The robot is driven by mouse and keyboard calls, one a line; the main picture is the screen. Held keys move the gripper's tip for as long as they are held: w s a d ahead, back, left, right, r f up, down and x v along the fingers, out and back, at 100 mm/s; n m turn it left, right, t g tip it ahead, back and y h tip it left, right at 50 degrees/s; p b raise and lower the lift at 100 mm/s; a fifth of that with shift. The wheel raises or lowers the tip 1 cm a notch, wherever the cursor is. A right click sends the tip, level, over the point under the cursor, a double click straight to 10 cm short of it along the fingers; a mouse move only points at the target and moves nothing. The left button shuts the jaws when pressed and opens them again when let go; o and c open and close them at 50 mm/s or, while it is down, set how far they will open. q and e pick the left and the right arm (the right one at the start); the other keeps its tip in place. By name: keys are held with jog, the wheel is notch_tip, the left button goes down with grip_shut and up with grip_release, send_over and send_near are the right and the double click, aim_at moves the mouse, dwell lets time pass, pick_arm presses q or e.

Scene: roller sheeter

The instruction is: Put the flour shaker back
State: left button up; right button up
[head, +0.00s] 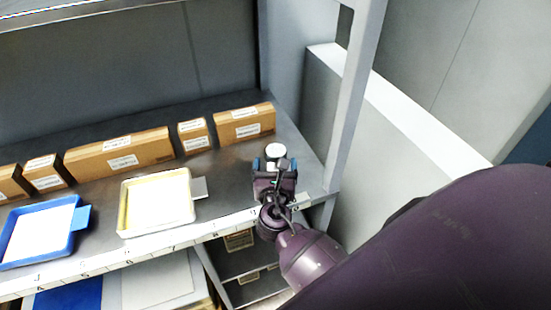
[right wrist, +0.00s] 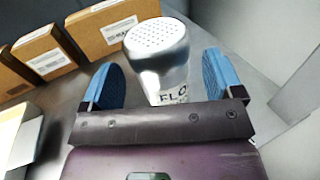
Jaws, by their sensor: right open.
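The flour shaker (right wrist: 158,62) is a silver cylinder with a perforated top and a label reading "FLO". It stands upright on the metal shelf, between the two blue fingers of my right gripper (right wrist: 165,80) in the right wrist view. The fingers are open, with a gap on each side of it. In the head view the shaker's pale top (head: 275,150) shows just beyond my right gripper (head: 273,164), near the shelf's right end. The shaker's lower part is hidden by the gripper. My left gripper is not in view.
Several cardboard boxes (head: 118,154) line the back of the shelf (head: 228,168). A cream tray (head: 128,212) and a blue tray (head: 72,240) lie to the left. A grey upright post (head: 352,100) stands right of the shaker. More items sit on a lower shelf.

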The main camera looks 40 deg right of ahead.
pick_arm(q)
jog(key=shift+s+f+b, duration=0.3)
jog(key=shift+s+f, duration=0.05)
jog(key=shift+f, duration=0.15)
pick_arm(e)
jog(key=v, duration=0.9)
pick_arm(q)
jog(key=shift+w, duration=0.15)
pick_arm(e)
jog(key=s+d+f+m+g+y, duration=0.3)
jog(key=s+d+m+g, duration=0.5)
jog(key=m, duration=0.9)
jog(key=s+a+m+g+y, duration=0.3)
jog(key=s+a+m+y, duration=0.3)
jog(key=s+m, duration=0.5)
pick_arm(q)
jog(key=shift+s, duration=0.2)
pick_arm(e)
jog(key=w+f+t+y, duration=0.1)
jog(key=w+f+t, duration=0.7)
jog(key=f, duration=0.3)
jog(key=shift+w+d, duration=0.25)
